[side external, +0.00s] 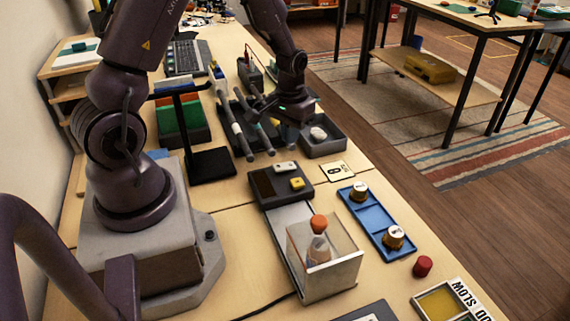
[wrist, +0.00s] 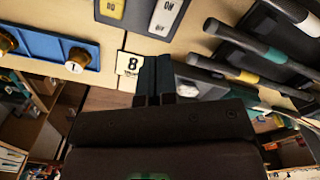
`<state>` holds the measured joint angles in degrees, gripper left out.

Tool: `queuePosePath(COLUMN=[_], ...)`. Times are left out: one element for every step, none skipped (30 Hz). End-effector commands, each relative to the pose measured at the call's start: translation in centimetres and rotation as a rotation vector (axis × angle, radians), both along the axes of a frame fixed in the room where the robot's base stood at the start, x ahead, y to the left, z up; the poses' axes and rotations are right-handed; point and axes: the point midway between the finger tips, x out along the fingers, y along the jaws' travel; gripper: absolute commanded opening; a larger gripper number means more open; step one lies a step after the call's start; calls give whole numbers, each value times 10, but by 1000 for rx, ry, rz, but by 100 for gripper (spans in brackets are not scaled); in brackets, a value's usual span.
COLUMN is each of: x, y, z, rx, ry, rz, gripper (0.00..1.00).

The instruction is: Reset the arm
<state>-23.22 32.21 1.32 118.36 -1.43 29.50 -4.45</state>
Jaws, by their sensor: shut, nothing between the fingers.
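My arm reaches over the bench from its grey base, and my gripper (side external: 262,117) hangs above the dark tray area beyond the switch box. In the wrist view the two dark fingers of my gripper (wrist: 154,72) lie side by side, shut, with nothing between them. The fingers are apart from the bench objects, as far as I can tell. In the side view the fingertips are small and partly lost against the dark trays.
The switch box (side external: 264,187) has a white and a yellow rocker. A number card (side external: 336,171) lies beside it. A blue tray (side external: 375,222) holds brass knobs. Rod-like tools (side external: 236,132) and a black stand (side external: 212,163) are near my gripper.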

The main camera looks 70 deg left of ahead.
Motion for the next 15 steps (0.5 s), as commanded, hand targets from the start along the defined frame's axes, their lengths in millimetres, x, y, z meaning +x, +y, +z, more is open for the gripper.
queuePosePath(x=[0, 0, 0, 0, 0, 0, 0, 0, 0, -1, -3, -10, -17, -23, -26], y=[0, 0, 0, 0, 0, 0, 0, 0, 0, -1, -2, -5, -8, -11, -15], z=[1, 1, 1, 1, 1, 1, 1, 1, 1, 1, 1, -1, -1, 5, 14], rx=[0, 0, 0, 0, 0, 0, 0, 0, -1, -3, -8, -20, -32, -39, -40], ry=[0, 0, 0, 0, 0, 0, 0, 0, 2, 7, 18, 45, 67, 81, 82], rz=[0, 0, 0, 0, 0, 0, 0, 0, -2, -4, -8, -13, -18, -26, -39], gripper=[0, 0, 0, 0, 0, 0, 0, 0, 0, 0, 0, 0, 0, 0, 0])
